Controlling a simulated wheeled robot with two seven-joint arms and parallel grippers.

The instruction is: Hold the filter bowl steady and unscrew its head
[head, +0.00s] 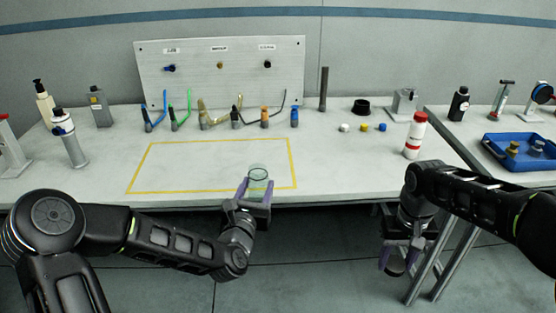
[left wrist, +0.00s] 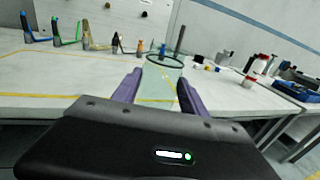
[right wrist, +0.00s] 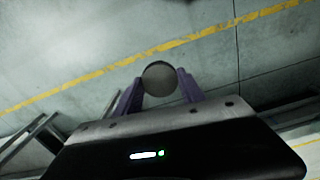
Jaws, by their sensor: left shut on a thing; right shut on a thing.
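The clear filter bowl (head: 258,174) stands at the front edge of the table, by the lower right of the yellow outline. It is upright with an open dark rim. My left gripper (head: 256,190) is shut on it; the left wrist view shows the bowl (left wrist: 162,82) between the purple fingers. My right gripper (head: 397,257) is shut on a dark round piece (head: 395,268), which looks like the filter head. It hangs in front of the table at the right, lower than the tabletop and apart from the bowl. The right wrist view shows its grey round face (right wrist: 160,78).
A yellow outline (head: 150,160) marks a mostly bare area of the table (head: 330,180). A labelled panel (head: 220,90) and several coloured hoses stand behind. A red-and-white bottle (head: 415,137) is at the right. A blue tray (head: 515,163) sits on the right-hand table.

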